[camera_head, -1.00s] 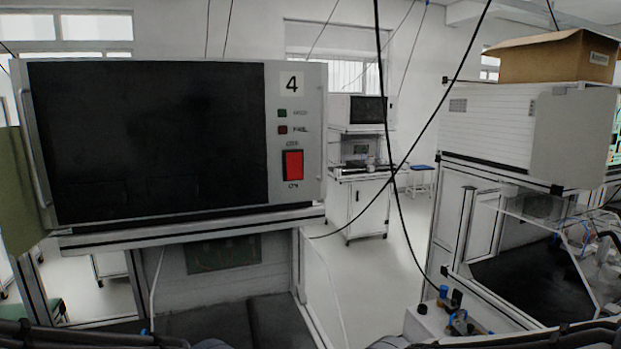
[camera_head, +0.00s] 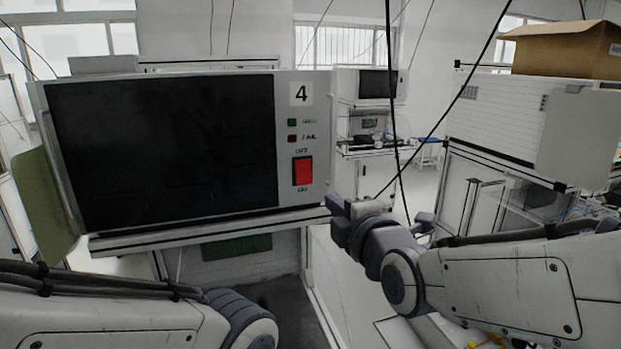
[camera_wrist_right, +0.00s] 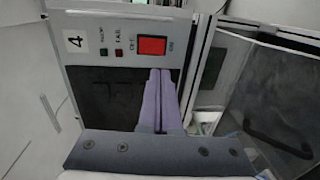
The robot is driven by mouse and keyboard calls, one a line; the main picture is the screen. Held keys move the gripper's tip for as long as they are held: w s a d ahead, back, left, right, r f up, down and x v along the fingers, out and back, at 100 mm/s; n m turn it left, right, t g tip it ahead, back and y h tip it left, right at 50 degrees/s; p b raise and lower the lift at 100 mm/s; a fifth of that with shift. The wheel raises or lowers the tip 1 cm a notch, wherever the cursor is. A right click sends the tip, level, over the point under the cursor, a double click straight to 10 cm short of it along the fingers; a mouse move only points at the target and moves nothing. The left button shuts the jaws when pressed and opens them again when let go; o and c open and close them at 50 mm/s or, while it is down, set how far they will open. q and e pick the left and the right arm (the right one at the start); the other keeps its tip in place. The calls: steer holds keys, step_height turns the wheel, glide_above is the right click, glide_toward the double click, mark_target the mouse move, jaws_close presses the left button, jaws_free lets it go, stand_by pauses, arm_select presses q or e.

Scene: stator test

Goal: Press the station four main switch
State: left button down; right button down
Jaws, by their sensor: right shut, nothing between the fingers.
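The station four main switch (camera_head: 302,171) is a red rocker between the labels OFF and ON, on the right-hand panel of the grey unit marked 4 (camera_head: 300,93). My right gripper (camera_head: 334,206) is just right of and below the switch in the head view, apart from it in the picture. In the right wrist view the closed fingers (camera_wrist_right: 160,73) point at the panel, their tips just below the red switch (camera_wrist_right: 152,45) in the picture. I cannot tell whether they touch the panel. My left arm shows at the lower left, but its gripper is out of view.
The unit's dark screen (camera_head: 165,150) fills most of its front. Black cables (camera_head: 392,120) hang to the right of it. Another white unit (camera_head: 500,120) with a cardboard box (camera_head: 565,50) on top stands at the right.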

mark_target(305, 181)
steer(key=p+x, duration=0.5)
steer(key=x, duration=0.8)
steer(key=shift+p, duration=0.3)
steer(key=shift+w+a+f, duration=0.15)
steer(key=shift+w+f, duration=0.05)
steer(key=shift+w, duration=0.3)
